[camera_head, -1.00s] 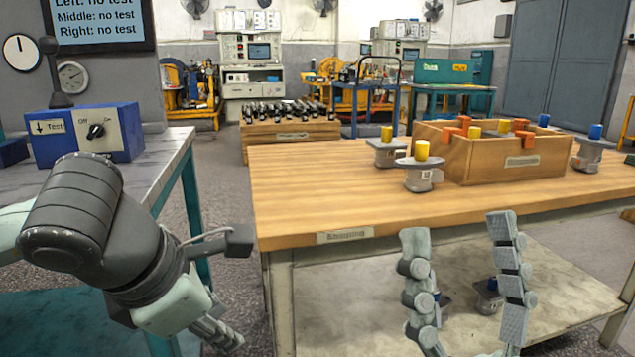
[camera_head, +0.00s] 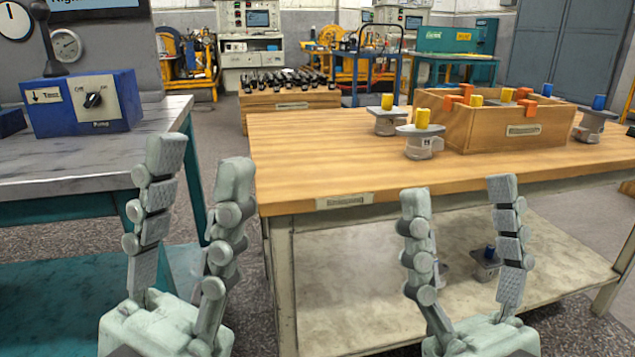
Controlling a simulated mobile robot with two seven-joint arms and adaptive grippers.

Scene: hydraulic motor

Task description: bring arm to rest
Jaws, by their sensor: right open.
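My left gripper (camera_head: 192,172) points upward at the lower left, in front of the gap between the grey workbench and the wooden table. Its two fingers stand apart with nothing between them. My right gripper (camera_head: 459,190) points upward at the lower middle right, in front of the wooden table's front edge and lower shelf. Its fingers are wide apart and empty.
The wooden table (camera_head: 320,150) carries grey motors with yellow caps (camera_head: 422,140) and a wooden crate (camera_head: 500,130) of orange and yellow parts. A blue pump box (camera_head: 85,100) stands on the left workbench (camera_head: 60,165). A motor (camera_head: 487,262) sits on the lower shelf.

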